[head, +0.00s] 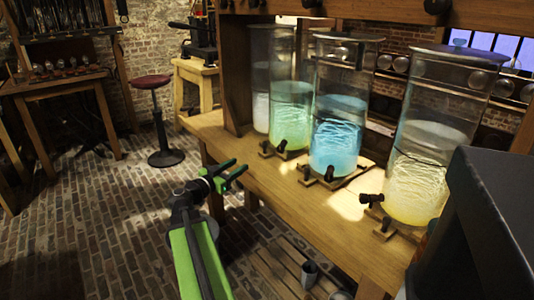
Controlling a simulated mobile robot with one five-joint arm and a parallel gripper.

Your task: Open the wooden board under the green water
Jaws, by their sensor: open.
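The green water (291,126) stands in a tall glass jar on the wooden bench, second from the left in the row. A small wooden board (264,152) shows at the front foot of this jar, with a dark tap (281,146) just above it. I cannot tell whether the board is open or closed. My gripper (240,165) is open and empty. In the picture it is at the bench's front edge, to the lower left of the green jar's board and apart from it.
Blue (338,147) and yellow (417,186) jars stand to the right, a pale one (261,97) behind left, with taps and boards jutting forward. A dark box (480,225) blocks the lower right. A red stool (152,82) stands left. The brick floor between is clear.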

